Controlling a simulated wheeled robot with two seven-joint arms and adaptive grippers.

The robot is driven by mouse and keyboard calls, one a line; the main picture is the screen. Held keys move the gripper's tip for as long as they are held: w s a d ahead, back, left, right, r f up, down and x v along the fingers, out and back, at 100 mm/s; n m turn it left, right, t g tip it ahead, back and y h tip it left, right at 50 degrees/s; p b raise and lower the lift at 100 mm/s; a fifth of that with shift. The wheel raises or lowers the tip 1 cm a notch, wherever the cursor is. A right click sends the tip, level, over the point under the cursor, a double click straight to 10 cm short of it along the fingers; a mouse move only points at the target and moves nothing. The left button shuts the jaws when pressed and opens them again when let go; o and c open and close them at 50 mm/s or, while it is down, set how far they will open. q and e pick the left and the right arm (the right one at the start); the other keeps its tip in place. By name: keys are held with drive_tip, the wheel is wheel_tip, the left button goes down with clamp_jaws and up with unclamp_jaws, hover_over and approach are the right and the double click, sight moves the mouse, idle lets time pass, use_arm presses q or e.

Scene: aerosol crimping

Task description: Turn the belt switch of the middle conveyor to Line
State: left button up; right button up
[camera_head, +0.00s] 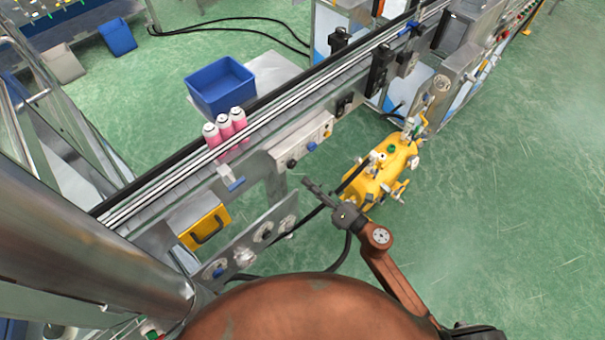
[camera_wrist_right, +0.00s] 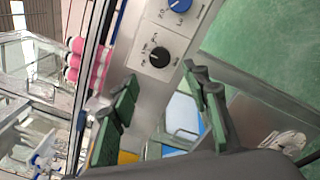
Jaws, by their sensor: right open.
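The control box (camera_head: 302,143) on the near side of the conveyor carries a black knob (camera_head: 291,163) and a blue knob (camera_head: 311,146). In the right wrist view the black knob (camera_wrist_right: 159,57) sits on a white labelled plate, with the blue knob (camera_wrist_right: 179,5) above it at the top edge. The small labels and the knob's exact setting cannot be read. My right gripper (camera_head: 319,190) is just below and right of the box. In the wrist view my right gripper (camera_wrist_right: 160,76) is open and empty, its fingers either side of the black knob's line, apparently short of it. My left gripper is not in view.
Pink cans (camera_head: 226,127) stand on the conveyor (camera_head: 170,183). A blue bin (camera_head: 220,85) stands behind it. A yellow tank (camera_head: 385,168) with valves is on the floor right of my gripper. A yellow box (camera_head: 205,226) and a metal panel are at the lower left.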

drive_tip(key=v, duration=0.3)
drive_tip(key=shift+s+d, duration=0.2)
drive_tip(key=shift+s, duration=0.05)
drive_tip(key=shift+f, duration=0.1)
